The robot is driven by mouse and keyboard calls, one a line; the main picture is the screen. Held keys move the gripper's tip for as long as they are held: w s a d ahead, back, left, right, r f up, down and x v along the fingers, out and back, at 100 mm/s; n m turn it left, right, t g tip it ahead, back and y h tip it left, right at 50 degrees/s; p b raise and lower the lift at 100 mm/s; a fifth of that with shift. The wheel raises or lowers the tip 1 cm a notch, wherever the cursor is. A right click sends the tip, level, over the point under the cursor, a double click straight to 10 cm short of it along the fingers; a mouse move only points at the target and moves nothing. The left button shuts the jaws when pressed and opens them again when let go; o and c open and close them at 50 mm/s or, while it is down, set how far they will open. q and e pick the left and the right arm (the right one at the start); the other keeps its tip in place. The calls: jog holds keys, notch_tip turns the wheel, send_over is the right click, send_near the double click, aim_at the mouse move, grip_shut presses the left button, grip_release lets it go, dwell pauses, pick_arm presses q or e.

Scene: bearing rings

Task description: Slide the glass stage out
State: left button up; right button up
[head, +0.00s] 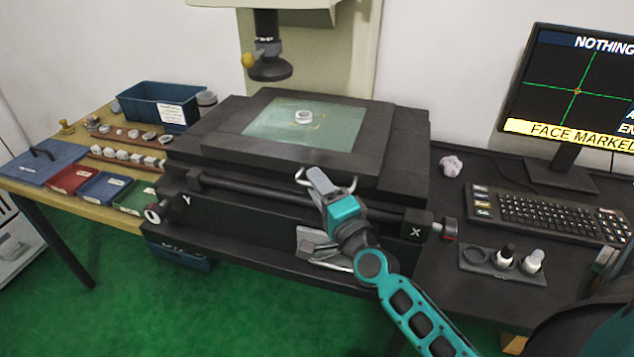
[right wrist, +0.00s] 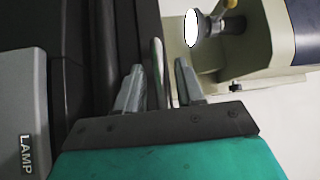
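The glass stage (head: 268,130) is a pale green pane set in a dark stage block (head: 222,150), with a light ring (head: 303,117) lying on it. A curved silver handle (head: 299,176) is at the front edge of the block. My right gripper (head: 314,177) is at this handle. In the right wrist view its two fingers (right wrist: 160,88) are apart, with a thin metal bar (right wrist: 157,60) between them and gaps beside it. Contact with the bar cannot be made out. My left gripper is not in view.
The microscope head (head: 268,65) hangs above the stage. A rail with X and Y knobs (head: 445,229) runs below the handle. A keyboard (head: 545,212), monitor (head: 580,90) and bottle holder (head: 485,262) are right. Bins (head: 102,190) and rings stand left.

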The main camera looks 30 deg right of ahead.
jog(key=shift+w, duration=0.35)
grip_shut()
dwell(0.5)
